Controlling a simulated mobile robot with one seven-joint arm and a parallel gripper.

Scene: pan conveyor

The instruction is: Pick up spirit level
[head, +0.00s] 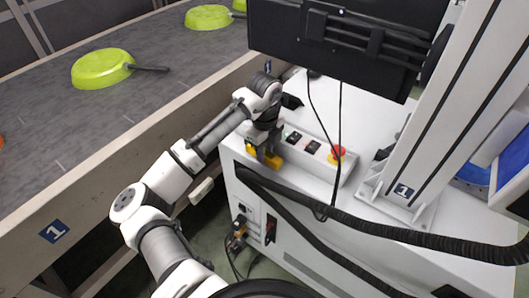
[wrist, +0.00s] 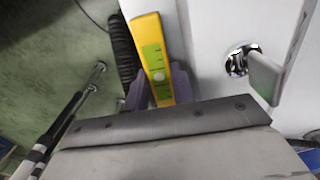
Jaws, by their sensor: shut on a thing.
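The spirit level is yellow with a green face; in the head view (head: 265,156) it is at the front left edge of the white cabinet top. My gripper (head: 267,150) is above it, pointing down, shut on it. In the wrist view the level (wrist: 152,52) stretches up from between the fingers (wrist: 160,90), which press on its two sides. Its near end is hidden by my gripper's body. I cannot tell whether it still touches the cabinet top.
A control box with switches and a red button (head: 337,152) is just right of my gripper. A black monitor (head: 345,40) hangs behind. Black hoses (head: 350,225) run over the cabinet front. The conveyor (head: 60,130) at left carries green pans (head: 100,70).

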